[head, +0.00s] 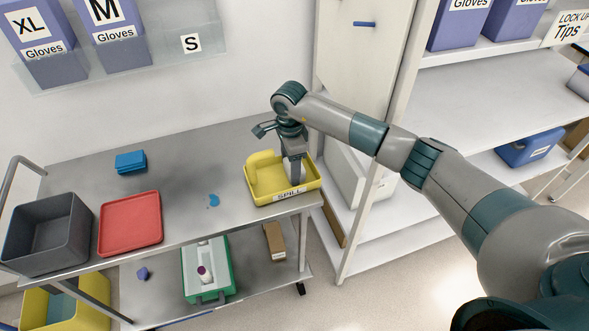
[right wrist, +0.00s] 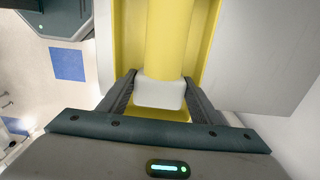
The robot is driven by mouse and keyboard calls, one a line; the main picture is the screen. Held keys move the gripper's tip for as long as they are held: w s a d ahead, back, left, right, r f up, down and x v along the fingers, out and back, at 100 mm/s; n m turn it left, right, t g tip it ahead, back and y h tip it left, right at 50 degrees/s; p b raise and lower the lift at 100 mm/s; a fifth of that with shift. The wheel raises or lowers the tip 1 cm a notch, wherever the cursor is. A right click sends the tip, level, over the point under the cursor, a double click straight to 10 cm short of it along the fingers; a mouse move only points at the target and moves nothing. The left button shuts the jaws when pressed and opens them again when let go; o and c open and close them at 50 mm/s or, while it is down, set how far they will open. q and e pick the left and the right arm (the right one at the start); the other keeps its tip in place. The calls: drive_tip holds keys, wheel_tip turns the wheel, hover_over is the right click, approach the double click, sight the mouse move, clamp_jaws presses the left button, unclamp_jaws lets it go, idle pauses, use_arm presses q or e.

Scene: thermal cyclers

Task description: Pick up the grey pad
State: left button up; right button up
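The yellow spill tray (head: 283,194) stands at the right end of the upper shelf of the cart. My right gripper (head: 294,172) points down into it. A pale grey block, which I take for the grey pad (right wrist: 159,93), is between my right gripper's fingers (right wrist: 159,80) in the right wrist view. It spans the gap, with both fingers against its sides. It still appears down inside the tray. A yellow rounded thing (right wrist: 168,40) lies just beyond it, and it also shows in the tray's left part in the head view (head: 264,172). My left gripper is not in view.
The white shelf unit (head: 480,95) stands close on the right. The cart top's middle is mostly clear.

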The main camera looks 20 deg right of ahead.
drive_tip(key=shift+c, duration=0.7)
drive_tip(key=shift+r, duration=0.1)
drive_tip(key=shift+r, duration=0.55)
wheel_tip(320, 180, up, 9)
drive_tip(key=p, duration=0.3)
drive_tip(key=shift+f, duration=0.1)
drive_tip(key=shift+o, duration=0.4)
drive_tip(key=shift+s, duration=0.1)
